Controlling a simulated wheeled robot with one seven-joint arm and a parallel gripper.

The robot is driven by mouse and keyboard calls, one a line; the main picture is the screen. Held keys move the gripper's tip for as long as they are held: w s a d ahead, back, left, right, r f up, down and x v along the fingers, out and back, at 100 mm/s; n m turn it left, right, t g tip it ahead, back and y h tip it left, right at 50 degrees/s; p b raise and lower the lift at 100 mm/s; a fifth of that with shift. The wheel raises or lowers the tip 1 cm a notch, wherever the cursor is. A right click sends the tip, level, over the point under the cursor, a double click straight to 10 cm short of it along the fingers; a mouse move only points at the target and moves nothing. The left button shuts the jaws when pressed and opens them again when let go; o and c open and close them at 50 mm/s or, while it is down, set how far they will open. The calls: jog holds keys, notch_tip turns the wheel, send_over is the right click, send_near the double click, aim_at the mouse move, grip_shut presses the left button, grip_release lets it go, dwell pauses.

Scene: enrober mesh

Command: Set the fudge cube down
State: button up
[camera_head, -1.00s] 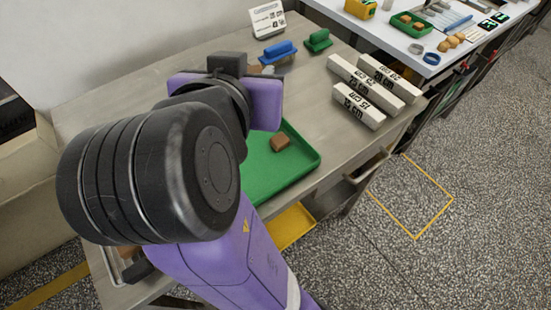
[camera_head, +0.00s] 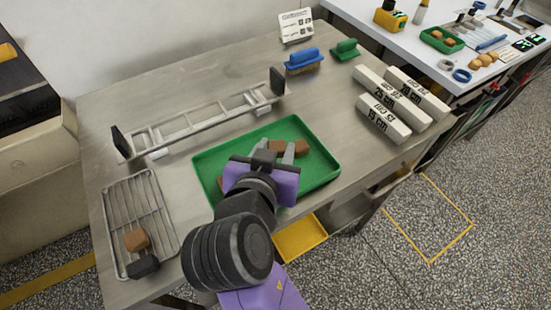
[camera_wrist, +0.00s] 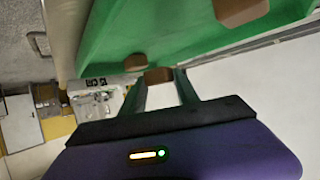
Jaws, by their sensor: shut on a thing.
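My gripper (camera_head: 276,150) is over the green tray (camera_head: 328,178), its fingers pointing toward the tray's far side. It is shut on a brown fudge cube (camera_head: 276,145), which also shows between the fingertips in the wrist view (camera_wrist: 158,75). Whether that cube touches the tray floor I cannot tell. A second brown cube (camera_head: 302,147) lies in the tray just right of the fingers. In the wrist view, two other cubes (camera_wrist: 137,62) (camera_wrist: 240,10) lie on the green surface.
A wire rack (camera_head: 150,200) with a brown cube (camera_head: 136,240) and a black block (camera_head: 144,264) lies at left. A metal ladder-like frame (camera_head: 200,122) stands behind the tray. Blue (camera_head: 304,60) and green (camera_head: 345,49) brushes and white length bars (camera_head: 385,118) are farther back and right.

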jog(key=shift+f, duration=1.7)
jog(key=shift+f, duration=0.15)
jog(key=o, duration=1)
jog(key=shift+s+r, duration=0.15)
jog(key=shift+r, duration=0.15)
jog(key=v, duration=1.1)
jog(key=shift+s+a, duration=0.1)
jog(key=shift+s, duration=0.25)
